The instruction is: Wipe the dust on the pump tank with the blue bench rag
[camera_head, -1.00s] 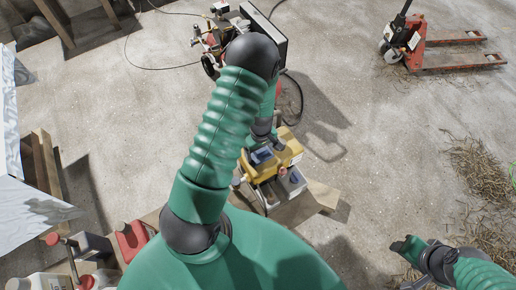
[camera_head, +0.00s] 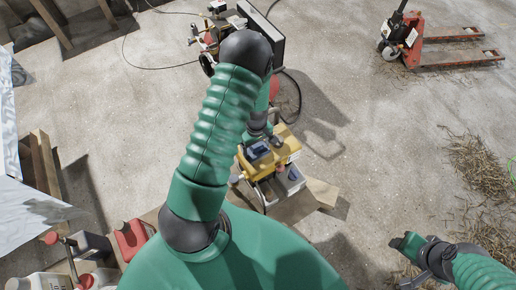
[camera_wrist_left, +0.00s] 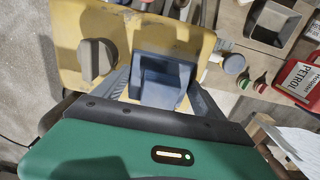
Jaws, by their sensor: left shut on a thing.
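The yellow pump tank (camera_head: 285,148) stands below my left arm in the head view. Its yellow top (camera_wrist_left: 65,35) fills the upper part of the left wrist view, with a grey knob on it. My left gripper (camera_wrist_left: 160,92) is shut on the blue bench rag (camera_wrist_left: 160,75), which looks like a folded blue-grey block against the tank top. The rag also shows as a small blue patch in the head view (camera_head: 258,151). I cannot make out the dust. My right gripper (camera_head: 413,262) is at the lower right, away from the tank; its jaw opening is unclear.
The tank rests on a timber board (camera_head: 318,197). A red petrol can (camera_wrist_left: 302,82) and other containers are beside it. A wheeled machine (camera_head: 215,38) with a black hose stands behind. A red pallet jack (camera_head: 445,50) is at the upper right.

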